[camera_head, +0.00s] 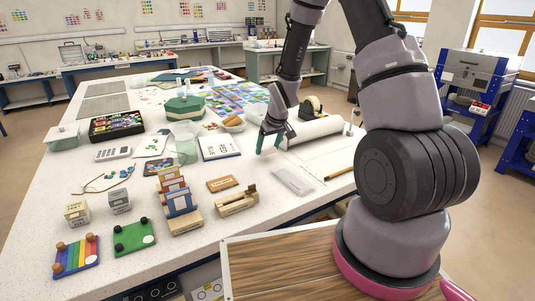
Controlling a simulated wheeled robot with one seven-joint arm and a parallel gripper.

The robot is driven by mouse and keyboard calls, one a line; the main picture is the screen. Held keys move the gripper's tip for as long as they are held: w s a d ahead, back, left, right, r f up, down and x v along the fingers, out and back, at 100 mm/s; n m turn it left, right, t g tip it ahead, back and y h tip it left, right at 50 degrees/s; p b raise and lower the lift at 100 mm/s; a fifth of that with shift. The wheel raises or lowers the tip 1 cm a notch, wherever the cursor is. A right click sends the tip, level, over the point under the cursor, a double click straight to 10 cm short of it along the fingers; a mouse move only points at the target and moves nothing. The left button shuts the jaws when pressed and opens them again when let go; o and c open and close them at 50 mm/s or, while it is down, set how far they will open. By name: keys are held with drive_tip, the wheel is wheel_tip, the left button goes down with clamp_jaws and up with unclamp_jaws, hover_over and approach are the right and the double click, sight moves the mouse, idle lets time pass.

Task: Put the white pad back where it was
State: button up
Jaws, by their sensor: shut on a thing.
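My gripper (270,144) is low over the far right part of the white table, left of a pale roll. Its teal fingertips stand a little apart, shut on a pale thing that I take for the white pad. The pad blends with the white table behind it, so its outline is not clear. I cannot tell whether it touches the table. A flat, whitish, see-through piece (293,181) lies on the table just in front of my gripper.
The pale roll (316,132) lies right of my gripper, with a tape dispenser (310,107) behind. A book (219,146) lies to the left. Wooden blocks (237,202) and a rack of coloured tiles (177,196) stand nearer. The table's right front strip is mostly clear.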

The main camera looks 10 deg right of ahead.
sight(269, 149)
drive_tip(key=shift+f, duration=1.35)
drive_tip(key=o, duration=1.1)
drive_tip(key=shift+f, duration=0.15)
drive_tip(key=shift+o, duration=0.2)
